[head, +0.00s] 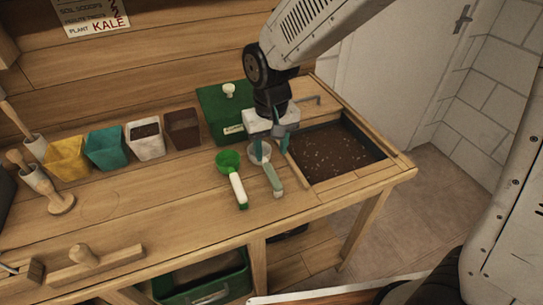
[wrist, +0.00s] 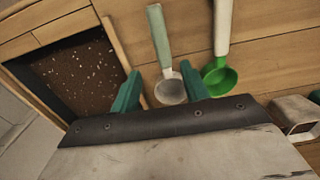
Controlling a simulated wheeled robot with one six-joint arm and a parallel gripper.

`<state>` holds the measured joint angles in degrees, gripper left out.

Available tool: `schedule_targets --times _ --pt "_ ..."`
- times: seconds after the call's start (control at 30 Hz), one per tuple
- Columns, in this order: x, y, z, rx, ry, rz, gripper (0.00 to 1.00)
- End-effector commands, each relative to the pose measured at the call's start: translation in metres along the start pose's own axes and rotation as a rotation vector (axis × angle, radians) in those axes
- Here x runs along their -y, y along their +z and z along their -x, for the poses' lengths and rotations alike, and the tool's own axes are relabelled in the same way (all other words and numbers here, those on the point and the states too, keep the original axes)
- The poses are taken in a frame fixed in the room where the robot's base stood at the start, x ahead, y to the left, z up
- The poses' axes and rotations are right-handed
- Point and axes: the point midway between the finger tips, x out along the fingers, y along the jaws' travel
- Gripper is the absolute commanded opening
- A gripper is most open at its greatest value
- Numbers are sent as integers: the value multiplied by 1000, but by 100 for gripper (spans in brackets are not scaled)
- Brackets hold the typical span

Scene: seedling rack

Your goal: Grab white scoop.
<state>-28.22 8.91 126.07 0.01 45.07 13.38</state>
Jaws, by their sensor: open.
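The white scoop has a whitish bowl (head: 256,156) and a pale green handle (head: 273,180), and lies on the wooden bench. In the wrist view its bowl (wrist: 171,92) shows between my fingertips, with the handle pointing away. My gripper (head: 270,147) is open and empty, with teal fingers, above the bowl end of the white scoop. In the wrist view my gripper (wrist: 160,88) has one finger on each side of the bowl. I cannot tell the exact height of the fingertips over the bench.
A green scoop (head: 228,160) with a white handle lies close by, also in the wrist view (wrist: 218,78), near one finger. A soil bin (head: 335,150) is sunk in the bench on the right. A green box (head: 222,112) and several pots (head: 146,140) stand behind.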

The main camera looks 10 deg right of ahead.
Motion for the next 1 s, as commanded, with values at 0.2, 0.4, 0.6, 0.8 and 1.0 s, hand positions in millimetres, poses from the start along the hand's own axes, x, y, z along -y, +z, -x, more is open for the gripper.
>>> schedule_targets --times 0.2,0.4,0.6,0.8,1.0 --pt "8 2 -25 2 1 5 45" --pt "9 6 -52 3 1 6 45" --pt "9 6 -74 1 0 6 45" --pt "8 5 -76 -2 -1 6 45" --pt "8 5 -76 -2 -1 5 4"
